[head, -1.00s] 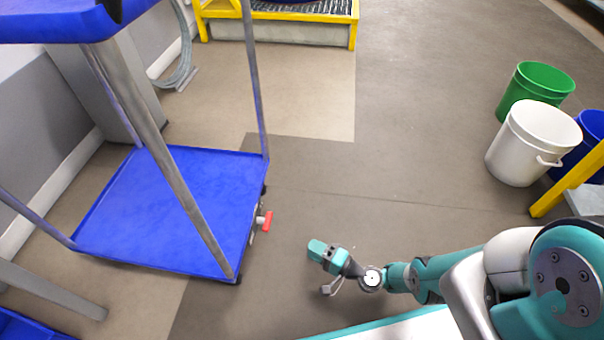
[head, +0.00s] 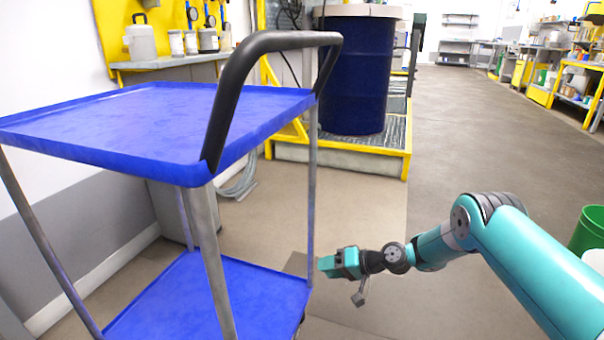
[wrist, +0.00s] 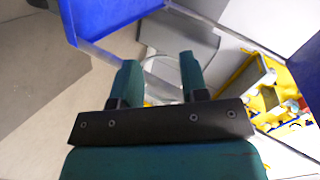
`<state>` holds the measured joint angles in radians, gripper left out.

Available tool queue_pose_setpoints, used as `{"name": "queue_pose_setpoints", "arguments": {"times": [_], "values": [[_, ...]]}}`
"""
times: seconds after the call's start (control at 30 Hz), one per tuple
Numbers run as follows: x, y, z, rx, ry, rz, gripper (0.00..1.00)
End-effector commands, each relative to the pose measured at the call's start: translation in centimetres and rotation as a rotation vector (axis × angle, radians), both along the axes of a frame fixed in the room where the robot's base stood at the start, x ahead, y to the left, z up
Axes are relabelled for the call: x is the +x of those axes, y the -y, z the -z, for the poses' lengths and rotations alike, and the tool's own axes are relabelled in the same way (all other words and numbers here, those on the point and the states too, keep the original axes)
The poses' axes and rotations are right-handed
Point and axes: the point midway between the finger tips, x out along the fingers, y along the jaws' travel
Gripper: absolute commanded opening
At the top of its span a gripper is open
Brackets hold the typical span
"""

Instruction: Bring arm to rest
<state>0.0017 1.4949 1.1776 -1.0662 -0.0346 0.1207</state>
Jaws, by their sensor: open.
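My teal arm reaches in from the right in the head view. My gripper (head: 326,266) is at its end, in front of the right side of the blue cart (head: 150,125), near a cart post. In the wrist view my gripper (wrist: 160,72) shows two teal fingers spread apart with nothing between them. A blue cart shelf (wrist: 110,15) is at the top left of the wrist view. Whether the gripper touches the cart cannot be told, but a gap seems to show.
A dark blue drum (head: 355,75) stands on a yellow-framed platform (head: 408,150) behind the cart. A shelf (head: 175,62) with containers is on the left wall. A green bucket (head: 590,230) is at the right edge. The floor beyond the arm is clear.

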Motion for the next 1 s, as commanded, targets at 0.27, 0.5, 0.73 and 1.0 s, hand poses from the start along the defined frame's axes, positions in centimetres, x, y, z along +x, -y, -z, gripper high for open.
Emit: {"name": "queue_pose_setpoints", "arguments": {"times": [0.27, 0.5, 0.73, 1.0], "values": [[-3.0, -1.5, -15.1, -0.222, 0.042, -0.155, 0.4], [-11.1, -1.0, -25.6, -0.409, 0.057, -0.263, 0.4], [-21.8, 1.4, -32.2, -0.578, 0.058, -0.341, 0.4], [-32.3, 5.0, -34.5, -0.719, 0.045, -0.393, 0.4]]}}
